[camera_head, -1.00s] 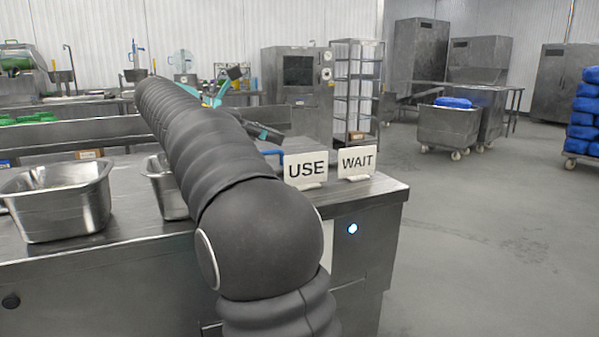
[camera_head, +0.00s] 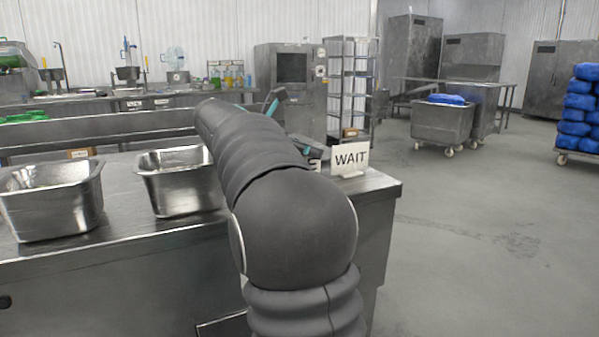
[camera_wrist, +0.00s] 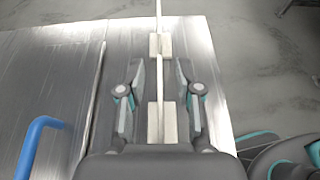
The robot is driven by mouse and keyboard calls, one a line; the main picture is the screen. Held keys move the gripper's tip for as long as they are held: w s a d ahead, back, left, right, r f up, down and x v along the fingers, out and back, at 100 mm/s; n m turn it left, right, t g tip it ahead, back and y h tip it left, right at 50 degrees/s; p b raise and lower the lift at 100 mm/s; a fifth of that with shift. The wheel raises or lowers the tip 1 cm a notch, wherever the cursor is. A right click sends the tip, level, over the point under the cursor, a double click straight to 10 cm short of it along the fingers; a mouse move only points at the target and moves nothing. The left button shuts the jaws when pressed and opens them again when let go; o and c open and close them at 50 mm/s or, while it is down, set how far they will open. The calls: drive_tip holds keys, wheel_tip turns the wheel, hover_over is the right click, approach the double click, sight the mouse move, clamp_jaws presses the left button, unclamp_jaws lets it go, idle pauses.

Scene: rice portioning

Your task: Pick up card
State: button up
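The white WAIT card (camera_head: 350,158) stands upright on its small base near the right end of the table in the head view. The white USE card (camera_head: 315,163) stands just left of it, mostly hidden behind my arm. In the wrist view both cards show edge-on from above. The USE card (camera_wrist: 160,88) lies between the fingers of my gripper (camera_wrist: 159,100), and the WAIT card (camera_wrist: 159,20) is beyond them. The fingers are open, with a gap on each side of the card.
Two empty metal pans (camera_head: 52,200) (camera_head: 180,180) stand on the metal table (camera_head: 120,235) to the left. A blue handle (camera_wrist: 40,135) is left of my gripper in the wrist view. Open floor (camera_head: 470,260) lies right of the table.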

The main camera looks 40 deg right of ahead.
drive_tip(key=shift+d, duration=0.1)
clamp_jaws()
idle(0.3)
